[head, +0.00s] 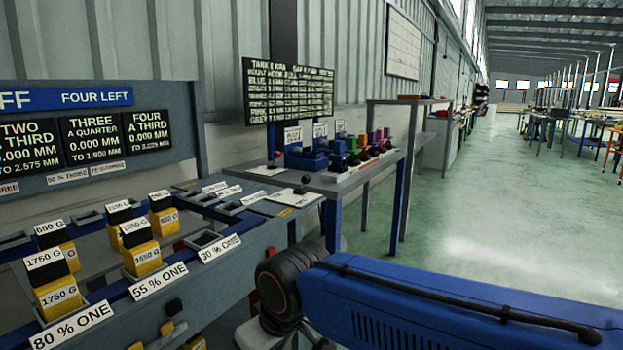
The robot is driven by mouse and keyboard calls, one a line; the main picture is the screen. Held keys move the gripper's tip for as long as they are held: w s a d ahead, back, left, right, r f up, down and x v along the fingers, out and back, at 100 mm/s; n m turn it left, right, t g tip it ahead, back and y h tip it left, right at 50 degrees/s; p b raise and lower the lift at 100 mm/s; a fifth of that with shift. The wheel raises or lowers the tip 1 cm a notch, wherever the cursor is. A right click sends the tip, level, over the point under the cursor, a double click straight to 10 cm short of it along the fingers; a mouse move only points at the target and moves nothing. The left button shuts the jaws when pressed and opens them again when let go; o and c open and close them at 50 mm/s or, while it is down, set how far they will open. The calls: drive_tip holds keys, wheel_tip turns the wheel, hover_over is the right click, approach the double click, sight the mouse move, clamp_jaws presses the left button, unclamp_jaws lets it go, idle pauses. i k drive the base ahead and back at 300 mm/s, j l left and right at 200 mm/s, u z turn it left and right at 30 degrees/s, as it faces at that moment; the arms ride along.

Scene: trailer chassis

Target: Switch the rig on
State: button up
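The rig appears to be the grey-and-blue bench (207,285) at the left, with a display board (100,180) behind it. The board shows "FOUR LEFT" and black panels (92,140) headed TWO, THREE and FOUR, the last two reading 0.000 MM. Yellow blocks with black tops (142,258) stand on the bench with gram labels. Cards on the front edge read "80 % ONE" (72,327), "55 % ONE" and "30 % ONE". Small dark and yellow parts (173,307) show below the front edge, too small to identify. I cannot make out a power switch. My gripper is out of view.
My blue arm crosses the lower right, its dark joint close to the bench's right end. A second table (345,180) with coloured blocks and a black text board (288,92) stands beyond. Open green floor (490,200) lies to the right.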

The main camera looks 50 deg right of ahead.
sight(306, 179)
drive_tip(key=z, duration=1.1)
